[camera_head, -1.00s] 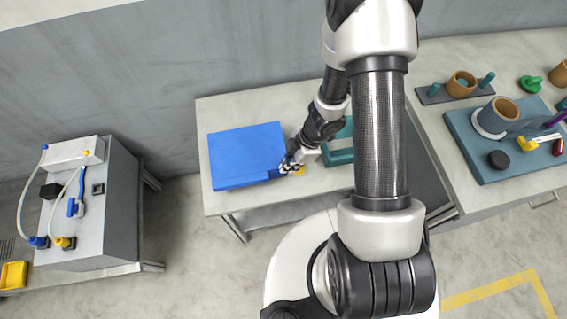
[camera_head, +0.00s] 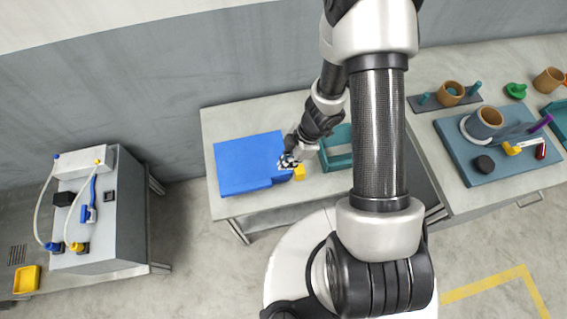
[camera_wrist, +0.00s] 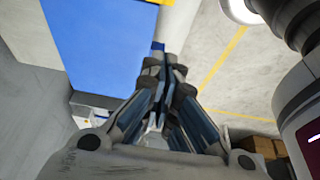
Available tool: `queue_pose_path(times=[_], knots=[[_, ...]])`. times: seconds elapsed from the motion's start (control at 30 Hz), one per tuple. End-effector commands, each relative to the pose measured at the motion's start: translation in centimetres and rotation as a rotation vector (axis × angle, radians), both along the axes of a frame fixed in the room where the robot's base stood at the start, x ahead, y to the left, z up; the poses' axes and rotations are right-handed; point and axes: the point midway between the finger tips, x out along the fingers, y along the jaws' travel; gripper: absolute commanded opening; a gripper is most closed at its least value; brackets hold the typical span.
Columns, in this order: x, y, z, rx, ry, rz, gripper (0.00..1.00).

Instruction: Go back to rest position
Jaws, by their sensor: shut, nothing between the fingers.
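My gripper (camera_head: 288,162) is at the right edge of the blue box (camera_head: 240,160) on the middle table, beside a small yellow piece (camera_head: 299,172). In the wrist view, my gripper (camera_wrist: 165,62) has its fingers together with nothing seen between them. The blue box (camera_wrist: 105,40) fills the upper left there. Whether the fingers touch the box cannot be told.
A teal tray (camera_head: 337,160) stands right of my gripper. The right table carries a blue-grey board (camera_head: 470,170) with a brown cup (camera_head: 486,122) and tools. A grey machine (camera_head: 125,215) with hoses stands left. Floor between the left and middle tables is clear.

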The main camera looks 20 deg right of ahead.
Motion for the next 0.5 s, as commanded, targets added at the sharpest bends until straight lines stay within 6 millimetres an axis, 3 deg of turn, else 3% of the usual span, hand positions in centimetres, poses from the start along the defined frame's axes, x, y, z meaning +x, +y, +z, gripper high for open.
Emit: queue_pose_path(times=[0.1,0.4,0.5], knots=[[-0.02,-0.37,1.0,0.0,0.0,-0.003,0.0],[0.0,-0.47,1.12,-0.001,-0.001,-0.001,0.0],[0.96,-0.88,1.68,-0.021,-0.026,-0.025,0.0]])
